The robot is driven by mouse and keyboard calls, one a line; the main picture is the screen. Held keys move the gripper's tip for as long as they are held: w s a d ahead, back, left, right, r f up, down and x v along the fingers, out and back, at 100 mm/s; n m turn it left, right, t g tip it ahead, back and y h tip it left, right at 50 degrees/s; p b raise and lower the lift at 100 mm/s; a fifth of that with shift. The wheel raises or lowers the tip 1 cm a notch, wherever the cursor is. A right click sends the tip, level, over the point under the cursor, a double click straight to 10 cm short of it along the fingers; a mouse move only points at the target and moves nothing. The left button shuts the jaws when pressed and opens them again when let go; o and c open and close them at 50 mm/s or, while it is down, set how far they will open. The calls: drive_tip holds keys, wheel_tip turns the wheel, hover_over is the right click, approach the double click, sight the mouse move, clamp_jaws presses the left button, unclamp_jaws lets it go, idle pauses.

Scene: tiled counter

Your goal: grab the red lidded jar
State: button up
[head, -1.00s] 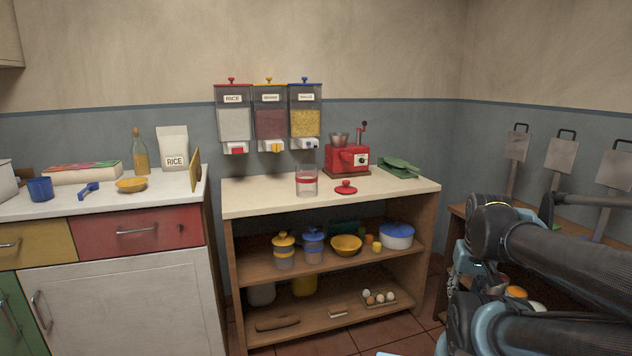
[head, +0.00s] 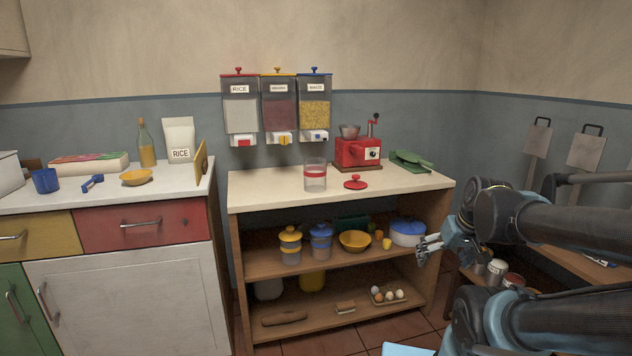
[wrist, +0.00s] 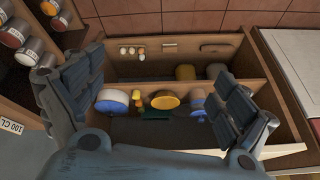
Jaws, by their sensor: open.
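The jar (head: 315,175) is clear with a red band and stands upright on the cream top of the middle shelf unit. It has no lid on it. A red lid (head: 355,182) with a knob lies on the counter just right of it. My gripper (head: 430,247) is open and empty, below and to the right of the jar, in front of the unit's right side. In the wrist view its two fingers (wrist: 152,105) are spread wide, with the lower shelves behind them. The jar and red lid cannot be made out in the wrist view.
A red grinder (head: 357,153) stands behind the lid, with green cloth (head: 411,161) to its right. Wall dispensers (head: 277,105) hang behind the jar. The counter's left front is clear. Below are yellow-lidded (head: 290,245) and blue-lidded (head: 320,243) jars, a yellow bowl (head: 354,241) and a pot (head: 408,232).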

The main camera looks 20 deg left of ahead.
drive_tip(key=w+a+r+n+t+y, duration=0.25)
drive_tip(key=w+a+r, duration=0.3)
drive_tip(key=a, duration=0.35)
drive_tip(key=w+a+r+n+t+y, duration=0.2)
drive_tip(key=w+a+r+y, duration=0.3)
drive_tip(key=a, duration=0.4)
drive_tip(key=w+a+r+n+t+y, duration=0.2)
drive_tip(key=w+a+r, duration=0.1)
drive_tip(key=w+a, duration=0.55)
drive_tip(key=m+t+h, duration=0.2)
drive_tip(key=m+t, duration=0.1)
drive_tip(key=t, duration=0.2)
approach(318, 177)
drive_tip(key=shift+g, duration=0.25)
drive_tip(key=x, duration=1)
drive_tip(key=shift+d+r, duration=0.1)
drive_tip(key=shift+r, duration=0.05)
drive_tip(key=shift+r+x, duration=0.2)
drive_tip(key=shift+x, duration=2.4)
drive_tip(key=shift+w+d, duration=0.1)
drive_tip(key=shift+d, duration=0.05)
drive_tip(key=c, duration=1.5)
